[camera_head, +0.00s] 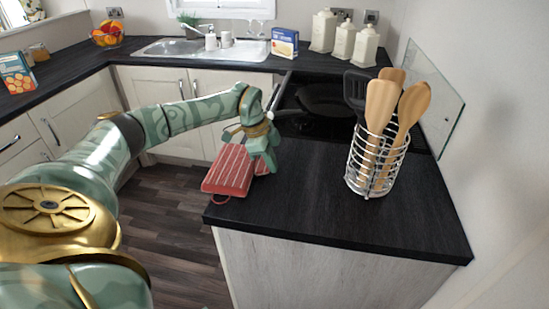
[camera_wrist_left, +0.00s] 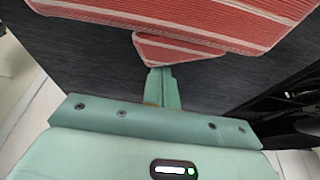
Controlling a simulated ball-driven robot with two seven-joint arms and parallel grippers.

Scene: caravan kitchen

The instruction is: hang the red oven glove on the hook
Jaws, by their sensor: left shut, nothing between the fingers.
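The red oven glove (camera_head: 229,170), with pale stripes, lies on the dark worktop at its left edge, its near left corner at or slightly past the edge. A small loop (camera_head: 219,201) shows at its near end. My left gripper (camera_head: 267,160) is shut and empty, pointing down at the glove's right side. In the left wrist view the glove (camera_wrist_left: 220,20) fills the top, and the shut fingers (camera_wrist_left: 159,76) reach up to its small striped flap (camera_wrist_left: 175,50); I cannot tell whether they touch it. I see no hook. My right gripper is not in view.
A wire utensil holder (camera_head: 370,185) with wooden spoons and a black turner stands right of the glove. A dark pan (camera_head: 325,98) sits on the hob behind, beside a glass panel (camera_head: 435,95). The front worktop (camera_head: 300,205) is clear. Sink, box and canisters stand at the back.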

